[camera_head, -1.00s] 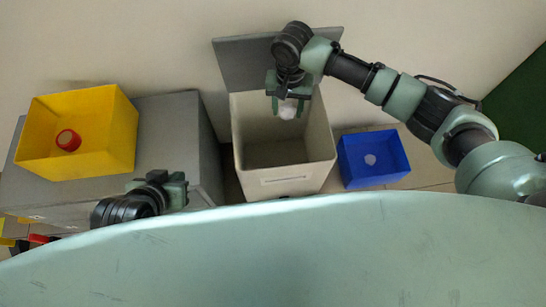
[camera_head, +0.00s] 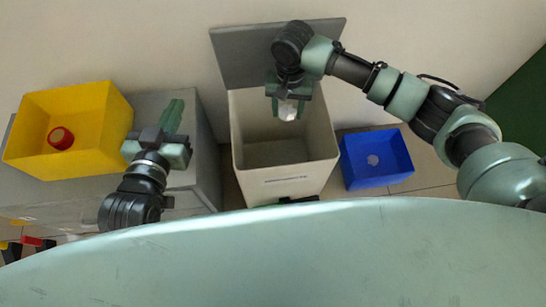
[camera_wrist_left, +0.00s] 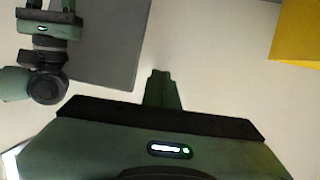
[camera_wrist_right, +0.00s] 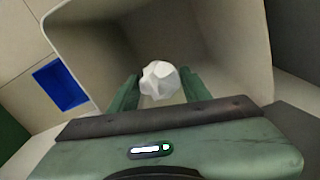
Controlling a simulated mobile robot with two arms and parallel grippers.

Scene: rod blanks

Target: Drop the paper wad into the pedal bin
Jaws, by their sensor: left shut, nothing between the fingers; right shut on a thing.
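The white paper wad (camera_head: 287,110) is between the fingers of my right gripper (camera_head: 288,105), which is shut on it. It also shows in the right wrist view (camera_wrist_right: 160,80), with the bin's inside behind it. The wad is over the open mouth of the beige pedal bin (camera_head: 285,178), toward the back. The bin's grey lid (camera_head: 245,62) stands raised against the wall. My left gripper (camera_head: 174,115) is shut and empty, left of the bin, above the grey cabinet. In the left wrist view its fingers (camera_wrist_left: 161,85) are together, and the grey lid (camera_wrist_left: 110,45) shows beyond.
A yellow box (camera_head: 105,140) with a red round thing (camera_head: 60,138) inside stands on the grey cabinet (camera_head: 205,150) at left. A wall is behind.

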